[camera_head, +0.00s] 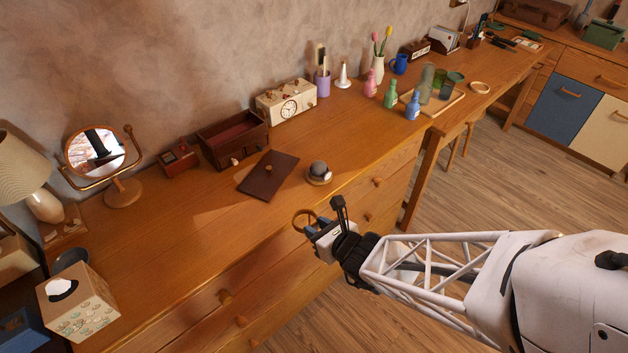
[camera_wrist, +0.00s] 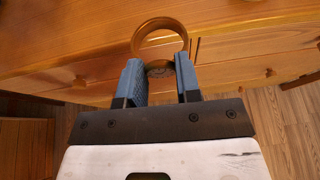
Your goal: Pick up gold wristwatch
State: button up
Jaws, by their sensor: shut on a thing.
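The gold wristwatch (camera_head: 304,219) is a round gold band held at the tip of my gripper (camera_head: 314,225). In the wrist view the watch (camera_wrist: 160,25) stands up as a ring between and beyond the two blue fingertips, with its pale face low between them. My gripper (camera_wrist: 160,80) is shut on the watch's lower part. The watch is near the front edge of the wooden dresser (camera_head: 215,240). Whether it is clear of the dresser top is hard to tell.
A round grey-topped object (camera_head: 318,172) and a dark flat panel (camera_head: 267,175) lie on the dresser behind the watch. A round mirror (camera_head: 97,152) and tissue box (camera_head: 80,305) stand at left. Small bottles (camera_head: 390,95) stand at the back right.

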jog(key=shift+s+d+r, duration=0.1)
jog(key=shift+s+d, duration=0.15)
jog(key=shift+s, duration=0.35)
